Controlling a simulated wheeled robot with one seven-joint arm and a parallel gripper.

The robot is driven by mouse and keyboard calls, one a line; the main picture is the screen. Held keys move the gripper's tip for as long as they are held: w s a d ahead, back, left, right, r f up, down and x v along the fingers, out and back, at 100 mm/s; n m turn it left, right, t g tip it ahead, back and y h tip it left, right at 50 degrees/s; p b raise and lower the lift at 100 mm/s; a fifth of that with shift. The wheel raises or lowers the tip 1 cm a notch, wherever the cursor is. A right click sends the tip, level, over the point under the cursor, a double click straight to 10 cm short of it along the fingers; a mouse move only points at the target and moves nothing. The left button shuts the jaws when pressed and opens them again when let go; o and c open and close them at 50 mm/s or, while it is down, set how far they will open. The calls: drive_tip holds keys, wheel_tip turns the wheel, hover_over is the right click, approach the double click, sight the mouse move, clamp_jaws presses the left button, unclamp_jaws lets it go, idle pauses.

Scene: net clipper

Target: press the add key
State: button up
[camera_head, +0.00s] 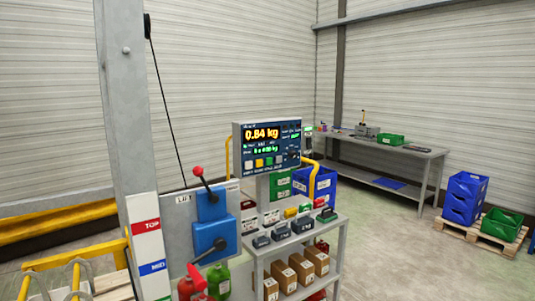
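The blue scale console (284,127) stands in the middle of the view on a post above a small grey trolley. Its screen (262,134) reads 0.84 kg in orange, with smaller green lines below. A row of keys runs under the screen: a pale key (249,163), a yellow key (259,162), a green key (269,161) and another at the right. The key labels are too small to read, so I cannot tell which is the add key. A dark round knob (293,154) sits at the console's right. My gripper is not in view.
A grey post with a blue lever box (212,204) stands left of the console. The trolley (333,229) holds dark weights and brown boxes. Yellow rails (35,226) are at left. A workbench (408,152) and crates (465,198) stand right, with open floor before them.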

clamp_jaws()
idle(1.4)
